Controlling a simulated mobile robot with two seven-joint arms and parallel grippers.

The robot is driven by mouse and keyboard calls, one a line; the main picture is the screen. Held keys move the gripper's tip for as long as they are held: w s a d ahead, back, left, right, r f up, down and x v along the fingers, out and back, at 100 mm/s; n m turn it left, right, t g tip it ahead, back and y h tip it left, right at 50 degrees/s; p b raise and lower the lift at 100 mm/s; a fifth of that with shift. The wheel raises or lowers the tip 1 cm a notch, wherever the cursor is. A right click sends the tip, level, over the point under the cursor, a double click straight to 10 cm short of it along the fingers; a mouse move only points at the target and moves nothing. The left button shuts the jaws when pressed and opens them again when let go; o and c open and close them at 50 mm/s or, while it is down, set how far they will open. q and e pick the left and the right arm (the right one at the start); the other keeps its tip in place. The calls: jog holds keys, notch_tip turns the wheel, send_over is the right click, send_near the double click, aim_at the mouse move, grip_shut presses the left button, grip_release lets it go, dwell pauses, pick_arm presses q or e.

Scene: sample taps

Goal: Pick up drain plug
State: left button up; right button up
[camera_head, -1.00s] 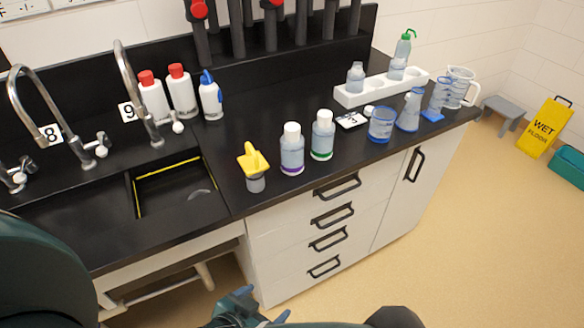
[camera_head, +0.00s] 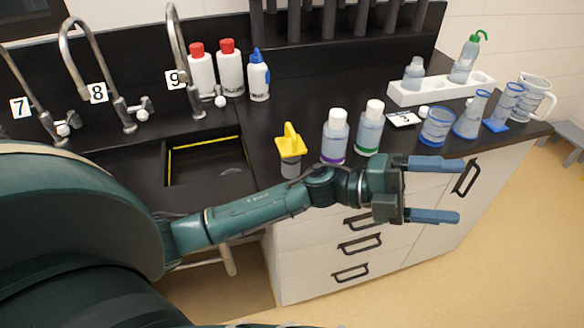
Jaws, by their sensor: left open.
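The drain plug (camera_head: 291,140) appears to be the yellow piece with an upright handle. It sits on a grey, cup-like body on the black worktop, just right of the sink (camera_head: 208,152). My left arm reaches across from the left, in front of this piece. My left gripper (camera_head: 447,190) is open and empty, with blue fingers pointing right. It is well to the right of the yellow piece, in front of the worktop's front edge. My right gripper is not in view.
A purple-banded bottle (camera_head: 335,137) and a green-banded bottle (camera_head: 369,128) stand right of the yellow piece. A blue-based beaker (camera_head: 437,127) and flasks stand farther right. Tap 9 (camera_head: 181,60) rises behind the sink. A white rack (camera_head: 440,92) stands at the back right.

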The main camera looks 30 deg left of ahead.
pick_arm(q)
jog(key=f+m+g+y+b, duration=0.15)
jog(key=m+g+y, duration=0.25)
jog(key=m+g, duration=0.4)
notch_tip(320, 180, up, 5)
jog(key=m+t+y+b, duration=0.3)
jog(key=t+y+b, duration=0.15)
jog(key=y, duration=1.25)
send_over(290, 144)
jog(key=shift+d+g, duration=0.3)
jog(key=shift+g, duration=0.15)
notch_tip(290, 144, down, 7)
jog(key=shift+f, duration=0.15)
jog(key=f, duration=0.4)
jog(key=shift+a, duration=0.25)
jog(key=shift+f+p, duration=0.3)
jog(key=shift+f, duration=0.35)
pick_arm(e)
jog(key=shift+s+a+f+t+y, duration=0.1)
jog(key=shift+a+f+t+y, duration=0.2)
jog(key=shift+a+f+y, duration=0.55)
